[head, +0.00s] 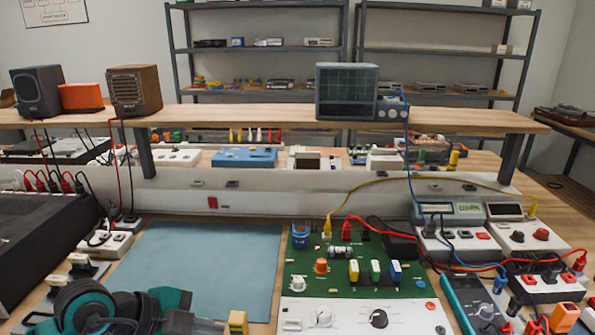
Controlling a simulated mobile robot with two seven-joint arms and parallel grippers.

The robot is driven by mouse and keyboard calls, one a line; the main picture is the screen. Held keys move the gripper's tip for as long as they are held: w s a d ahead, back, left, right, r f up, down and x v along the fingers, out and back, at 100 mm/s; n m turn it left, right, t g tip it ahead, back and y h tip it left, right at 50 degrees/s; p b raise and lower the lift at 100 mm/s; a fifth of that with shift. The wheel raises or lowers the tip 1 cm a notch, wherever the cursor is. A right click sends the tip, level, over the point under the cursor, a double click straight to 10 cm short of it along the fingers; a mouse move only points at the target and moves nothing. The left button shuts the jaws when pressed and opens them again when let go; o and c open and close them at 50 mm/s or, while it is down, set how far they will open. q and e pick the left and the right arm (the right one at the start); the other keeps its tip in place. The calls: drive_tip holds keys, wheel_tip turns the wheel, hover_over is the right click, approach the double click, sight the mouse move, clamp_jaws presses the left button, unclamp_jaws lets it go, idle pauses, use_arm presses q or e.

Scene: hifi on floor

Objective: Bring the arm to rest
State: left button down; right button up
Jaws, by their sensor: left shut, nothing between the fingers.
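My left gripper (237,322) shows at the bottom edge, left of centre, with a yellow fingertip. My teal and black left arm reaches it from the lower left corner. The gripper is shut and I see nothing held in it. It is over the near edge of the blue mat (205,262), left of the green circuit board panel (340,283).
A dark hi-fi unit (40,240) stands at left. Meters with red, blue and yellow leads (450,235) crowd the right. A raised shelf (250,112) carries speakers (135,90) and an oscilloscope (346,92). Most of the blue mat is clear.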

use_arm(q)
drive_tip(key=s+d+r+n+t+h, duration=0.25)
drive_tip(key=d+r+t+h, duration=0.25)
drive_tip(key=d+h, duration=0.25)
drive_tip(key=a+f+n+t+y, duration=0.7)
drive_tip(key=a+f+n+y, duration=0.25)
drive_tip(key=n, duration=0.25)
drive_tip(key=s+f+n+g+y, duration=0.1)
drive_tip(key=s+f+g+y, duration=0.1)
drive_tip(key=f, duration=0.4)
drive_tip(key=s+a+f+n+g+y, duration=0.1)
drive_tip(key=s+f+n+g, duration=0.1)
drive_tip(key=s+f+g, duration=0.2)
drive_tip(key=s+f, duration=0.3)
drive_tip(key=shift+f+y, duration=0.3)
drive_tip(key=shift+y, duration=0.1)
use_arm(e)
drive_tip(key=shift+w+d, duration=0.1)
use_arm(q)
drive_tip(key=shift+a, duration=0.1)
use_arm(e)
drive_tip(key=shift+d, duration=0.1)
